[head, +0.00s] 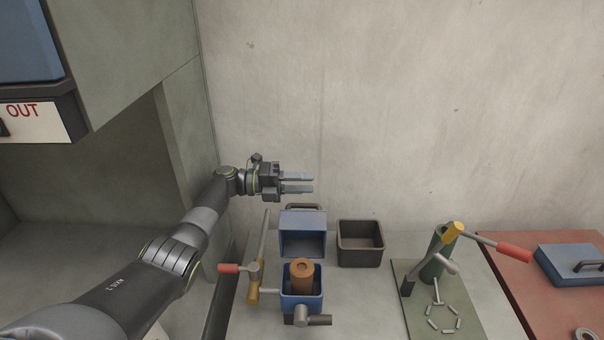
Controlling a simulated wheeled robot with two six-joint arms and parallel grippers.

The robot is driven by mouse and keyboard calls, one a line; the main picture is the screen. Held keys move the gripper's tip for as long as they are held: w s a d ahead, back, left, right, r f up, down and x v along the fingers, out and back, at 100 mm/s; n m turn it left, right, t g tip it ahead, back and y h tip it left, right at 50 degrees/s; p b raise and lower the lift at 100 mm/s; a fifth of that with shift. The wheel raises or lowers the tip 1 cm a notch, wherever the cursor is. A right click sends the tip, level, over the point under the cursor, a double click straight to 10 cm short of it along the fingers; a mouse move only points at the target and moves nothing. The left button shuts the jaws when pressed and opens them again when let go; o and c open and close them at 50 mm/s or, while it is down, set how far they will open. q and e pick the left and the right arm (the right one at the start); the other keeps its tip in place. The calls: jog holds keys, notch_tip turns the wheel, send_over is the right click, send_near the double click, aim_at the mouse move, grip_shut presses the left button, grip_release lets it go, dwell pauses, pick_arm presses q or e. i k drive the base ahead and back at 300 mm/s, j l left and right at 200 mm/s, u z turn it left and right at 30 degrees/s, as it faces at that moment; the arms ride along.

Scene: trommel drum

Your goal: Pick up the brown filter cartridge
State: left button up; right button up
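The brown filter cartridge (302,277) stands upright in an open blue housing (286,303) on the bench, with its ringed top sticking out above the rim. My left gripper (313,182) is above and behind the cartridge, in front of the wall. Its two fingers are parallel, with a narrow gap between them and nothing held. It is apart from the cartridge. The cartridge's lower part is hidden inside the housing. My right gripper is not in view.
A blue lid or box (303,236) with a handle stands behind the housing. A dark empty bin (360,245) is to its right. A red-handled lever (230,268) is at left. A green cylinder (436,262) with another lever stands on a green mat (473,312).

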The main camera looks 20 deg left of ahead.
aim_at(301, 269)
jog(key=k+l, duration=0.2)
jog(key=k, duration=0.3)
jog(key=k+l, duration=0.2)
jog(key=k, duration=0.25)
jog(key=k+l, duration=0.25)
jog(key=k, duration=0.25)
